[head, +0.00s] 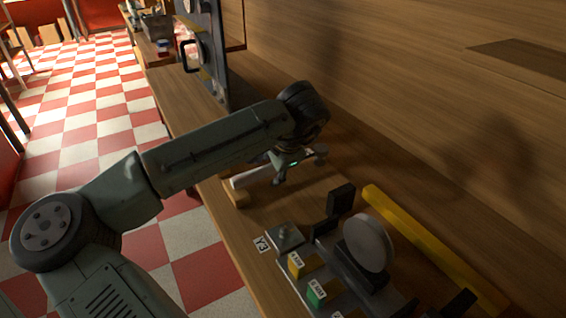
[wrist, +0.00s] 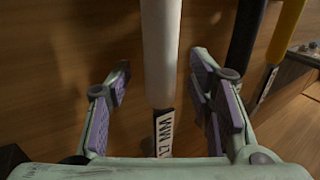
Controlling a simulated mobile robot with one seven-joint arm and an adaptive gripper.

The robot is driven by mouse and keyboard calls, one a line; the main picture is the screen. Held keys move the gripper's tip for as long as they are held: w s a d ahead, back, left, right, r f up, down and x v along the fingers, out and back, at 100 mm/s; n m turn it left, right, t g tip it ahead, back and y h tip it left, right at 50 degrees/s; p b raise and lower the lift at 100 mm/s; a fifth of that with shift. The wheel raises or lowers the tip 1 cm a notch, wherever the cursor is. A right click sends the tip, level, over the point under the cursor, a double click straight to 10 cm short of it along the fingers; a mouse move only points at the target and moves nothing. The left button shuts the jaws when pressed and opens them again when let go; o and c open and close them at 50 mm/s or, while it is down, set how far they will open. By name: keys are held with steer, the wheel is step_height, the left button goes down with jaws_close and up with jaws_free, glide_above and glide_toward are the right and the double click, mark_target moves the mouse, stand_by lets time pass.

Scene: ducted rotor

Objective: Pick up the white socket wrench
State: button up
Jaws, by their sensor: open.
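The white socket wrench (wrist: 162,50) shows in the wrist view as a thick white bar running down from the top edge. A label with dark lettering (wrist: 164,135) is at its near end. My gripper (wrist: 161,72) is open, with one purple-padded finger on each side of the wrench and a visible gap on both sides. In the head view, the white wrench (head: 252,178) lies on the wooden bench, its right part hidden by my gripper (head: 297,172), which is low over it. Contact and exact height cannot be told.
In the wrist view, a dark bar (wrist: 244,45) and a yellow bar (wrist: 285,32) lie right of the wrench. In the head view, a long yellow bar (head: 430,246), a grey disc (head: 368,242) and small labelled blocks (head: 315,294) stand nearer. A wooden wall (head: 420,90) rises behind.

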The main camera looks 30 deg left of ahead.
jaws_close()
stand_by(0.6)
